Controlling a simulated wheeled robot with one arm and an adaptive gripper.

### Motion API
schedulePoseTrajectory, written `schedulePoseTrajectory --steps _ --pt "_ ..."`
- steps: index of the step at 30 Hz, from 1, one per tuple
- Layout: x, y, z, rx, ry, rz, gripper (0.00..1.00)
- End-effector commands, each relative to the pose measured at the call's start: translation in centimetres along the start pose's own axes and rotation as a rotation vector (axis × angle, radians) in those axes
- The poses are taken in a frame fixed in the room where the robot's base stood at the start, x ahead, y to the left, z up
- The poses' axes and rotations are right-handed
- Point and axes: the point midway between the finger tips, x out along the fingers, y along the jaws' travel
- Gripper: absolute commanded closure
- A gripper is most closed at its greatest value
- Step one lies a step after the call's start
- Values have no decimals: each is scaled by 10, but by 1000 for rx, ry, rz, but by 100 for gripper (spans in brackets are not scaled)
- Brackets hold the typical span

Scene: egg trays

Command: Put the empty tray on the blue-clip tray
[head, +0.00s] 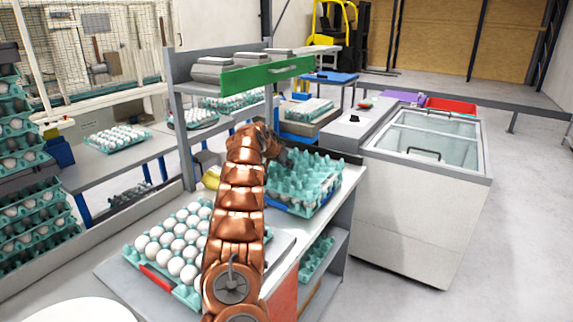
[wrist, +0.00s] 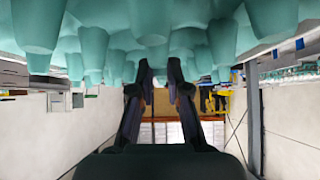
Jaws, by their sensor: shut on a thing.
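A teal empty egg tray (head: 318,167) is at the right end of the work table, its cups bare. My gripper (head: 283,156) is at its far left edge and shut on it, mostly hidden behind my arm. In the wrist view the tray's teal cups (wrist: 150,22) fill the top, above my gripper's dark fingers (wrist: 160,72). Below the empty tray, another teal layer with a blue part (head: 290,207) shows at the near side. I cannot tell whether the two touch. An egg-filled tray with a red clip (head: 157,280) lies at the near left of the table.
A white chest freezer (head: 420,205) stands right of the table. A shelf with a green front (head: 266,75) rises behind. Stacked egg trays (head: 30,230) stand at the far left. More teal trays (head: 316,258) sit on the lower shelf.

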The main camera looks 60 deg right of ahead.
Motion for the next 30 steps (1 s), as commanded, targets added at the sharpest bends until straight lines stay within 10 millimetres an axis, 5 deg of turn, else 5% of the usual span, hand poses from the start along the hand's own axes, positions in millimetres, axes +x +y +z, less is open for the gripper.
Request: schedulePoseTrajectory --steps 5,6,13,30 --pt "2 0 2 0 1 0 100" --pt "2 0 2 0 0 0 82" --pt "2 0 2 0 0 0 59" --pt "-17 -3 1 -2 2 -4 59"
